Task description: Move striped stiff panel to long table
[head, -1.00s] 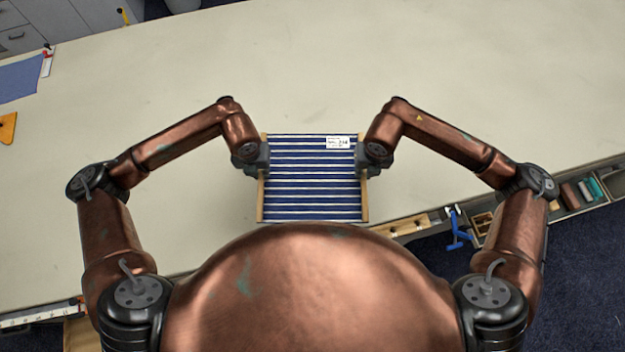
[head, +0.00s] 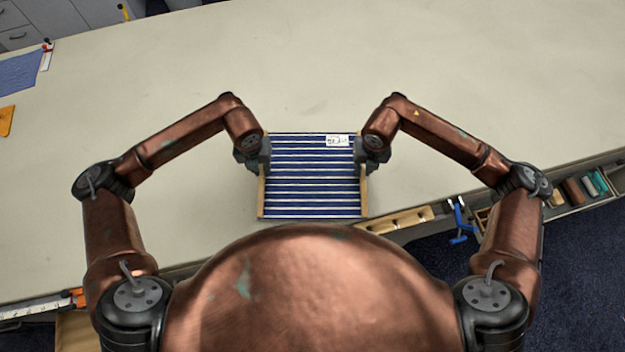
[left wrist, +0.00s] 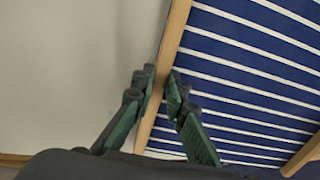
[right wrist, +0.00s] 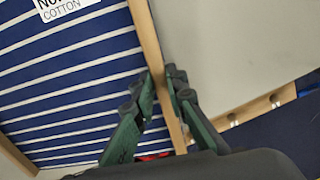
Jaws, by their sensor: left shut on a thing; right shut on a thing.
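The striped stiff panel (head: 312,180) is blue with white stripes, has wooden side rails and carries a white label near its far right corner. It also shows in the left wrist view (left wrist: 245,75) and the right wrist view (right wrist: 75,75). My left gripper (left wrist: 160,78) is shut on its left wooden rail. My right gripper (right wrist: 160,75) is shut on its right wooden rail. In the head view the panel is over the near part of the long table (head: 330,60). I cannot tell whether it touches the tabletop.
A blue cloth (head: 20,72) and an orange triangle (head: 6,120) lie at the far left of the table. Trays with tools and a blue clamp (head: 459,222) line the near right edge. The table beyond the panel is clear.

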